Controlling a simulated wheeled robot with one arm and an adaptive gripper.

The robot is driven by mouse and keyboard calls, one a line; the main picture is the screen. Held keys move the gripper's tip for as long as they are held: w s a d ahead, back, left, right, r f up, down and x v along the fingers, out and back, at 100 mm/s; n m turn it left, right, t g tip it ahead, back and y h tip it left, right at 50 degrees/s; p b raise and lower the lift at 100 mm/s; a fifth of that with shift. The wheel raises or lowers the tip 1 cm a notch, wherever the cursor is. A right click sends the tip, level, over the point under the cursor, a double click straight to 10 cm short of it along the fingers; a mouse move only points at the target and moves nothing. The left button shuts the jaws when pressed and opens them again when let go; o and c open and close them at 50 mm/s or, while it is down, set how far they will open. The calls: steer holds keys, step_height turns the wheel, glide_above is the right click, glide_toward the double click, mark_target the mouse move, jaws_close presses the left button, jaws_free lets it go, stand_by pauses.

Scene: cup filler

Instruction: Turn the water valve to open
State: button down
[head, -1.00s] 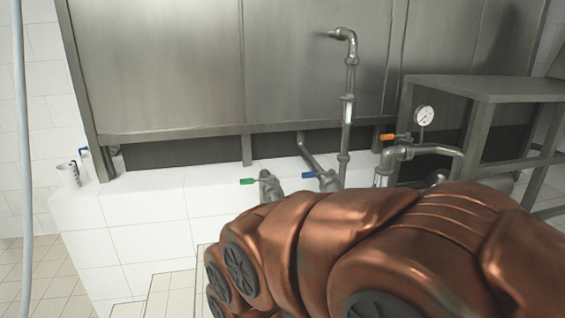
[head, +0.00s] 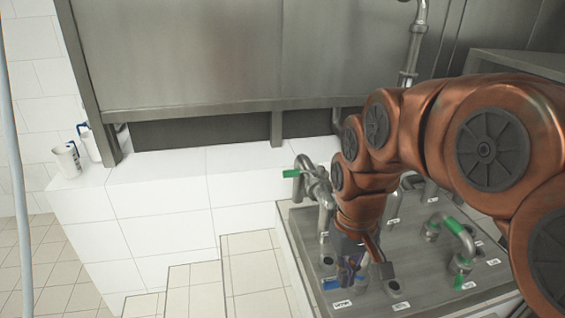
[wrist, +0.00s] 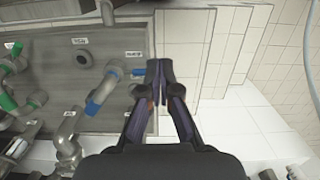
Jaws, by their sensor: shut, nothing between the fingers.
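My gripper (head: 347,272) points down over the left edge of the metal panel. In the wrist view its fingers (wrist: 159,72) are shut together with nothing between them. A small blue lever (head: 330,284) lies just left of the fingertips in the head view, near a white label too small to read surely. The wrist view shows this blue lever (wrist: 138,72) close beside the fingertips; I cannot tell whether they touch. A grey pipe with a blue collar (wrist: 97,106) stands on the panel, left of the fingers in the wrist view.
A grey pipe with a green lever (head: 291,173) rises behind my gripper. Green-marked pipes (head: 459,232) stand on the panel's right (head: 390,270). White cups (head: 66,160) stand on the tiled ledge (head: 165,175). Tiled steps (head: 245,268) left of the panel are clear.

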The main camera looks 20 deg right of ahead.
steer(key=w+d+r+t, duration=0.1)
steer(key=w+r, duration=0.2)
steer(key=w, duration=0.7)
steer(key=w+r+t, duration=0.1)
steer(key=w+r, duration=0.2)
steer(key=w, duration=0.7)
steer(key=t+b, duration=0.2)
steer(key=t, duration=0.1)
glide_above(303, 172)
steer(key=w+a, duration=0.3)
steer(key=a, duration=0.1)
step_height(303, 172, down, 11)
steer(key=p, duration=0.4)
steer(key=shift+s+p, duration=0.35)
steer(key=shift+d, duration=0.15)
